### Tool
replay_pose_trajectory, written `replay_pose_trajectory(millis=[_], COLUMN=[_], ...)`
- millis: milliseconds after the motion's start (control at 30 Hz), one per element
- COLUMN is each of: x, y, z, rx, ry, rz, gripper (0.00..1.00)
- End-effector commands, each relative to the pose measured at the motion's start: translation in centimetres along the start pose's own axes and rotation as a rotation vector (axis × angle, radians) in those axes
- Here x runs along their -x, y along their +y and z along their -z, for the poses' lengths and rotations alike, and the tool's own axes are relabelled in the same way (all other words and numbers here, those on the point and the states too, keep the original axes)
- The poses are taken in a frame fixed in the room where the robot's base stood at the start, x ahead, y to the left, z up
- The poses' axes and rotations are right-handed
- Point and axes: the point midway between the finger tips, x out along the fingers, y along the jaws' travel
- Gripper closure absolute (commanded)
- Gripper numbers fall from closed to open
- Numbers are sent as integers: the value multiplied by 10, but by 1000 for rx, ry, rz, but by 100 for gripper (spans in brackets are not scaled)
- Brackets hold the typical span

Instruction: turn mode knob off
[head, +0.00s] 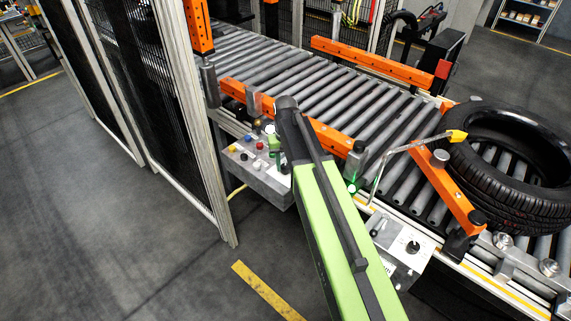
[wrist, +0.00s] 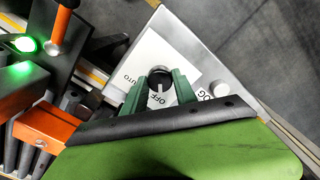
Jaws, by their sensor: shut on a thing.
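The mode knob (wrist: 160,77) is a dark round knob on a white label plate (wrist: 181,66) in the wrist view. AUTO is printed to its left, OFF just below it and JOG to its right, partly covered. A pale mark on the knob seems to point down towards the OFF lettering. My gripper (wrist: 159,88) has its two green fingers closed on either side of the knob. In the head view my green arm reaches over the conveyor's near edge and hides most of the gripper and the gripped knob.
A panel with coloured buttons (head: 257,177) stands left of my arm. Another control box (head: 402,263) with a black knob is to its right. A green lamp (head: 351,188) glows beside the roller conveyor (head: 335,86). A tyre (head: 512,165) lies at the right. A mesh fence (head: 165,90) stands at the left.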

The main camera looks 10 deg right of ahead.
Motion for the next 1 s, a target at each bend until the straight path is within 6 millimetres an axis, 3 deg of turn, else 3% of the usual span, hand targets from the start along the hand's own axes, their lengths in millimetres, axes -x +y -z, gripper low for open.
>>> replay_pose_trajectory(millis=[700,733,900,1000], x=[0,0,0,0], y=[0,0,1,1], z=[0,0,0,0], rx=[85,85,83,83], ry=[-1,-1,-1,-1], rz=[-2,-2,-2,-1], gripper=[100,65,44,44])
